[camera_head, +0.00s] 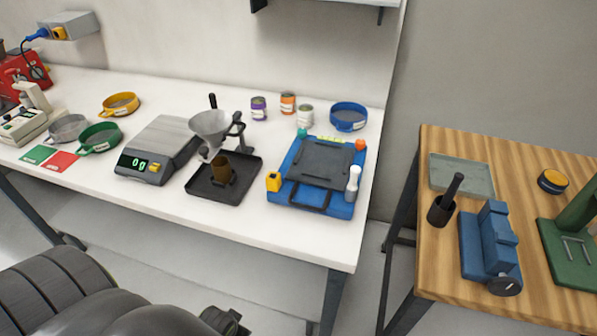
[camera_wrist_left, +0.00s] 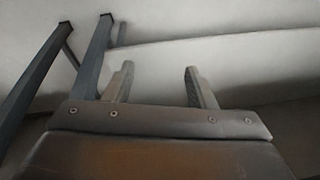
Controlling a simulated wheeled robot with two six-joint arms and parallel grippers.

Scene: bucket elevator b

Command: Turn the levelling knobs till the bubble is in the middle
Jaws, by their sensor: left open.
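A blue levelling platform (camera_head: 312,207) with a dark plate (camera_head: 318,163) on top sits at the right end of the white table. Coloured parts stand at its corners: a yellow one (camera_head: 273,182), a white one (camera_head: 353,178), an orange-red one (camera_head: 360,145) and a teal one (camera_head: 302,133). I cannot tell which are levelling knobs, and no bubble can be made out. My left gripper (camera_wrist_left: 160,85) is open and empty in the left wrist view, with table legs and pale surfaces beyond it. It is away from the platform. My right gripper is not in view.
Left of the platform are a black tray (camera_head: 228,191) with a funnel stand (camera_head: 210,127) and a scale (camera_head: 160,148) reading 0 g. Cans and a blue sieve (camera_head: 348,117) stand behind. A wooden table (camera_head: 440,262) is at right, across a gap.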

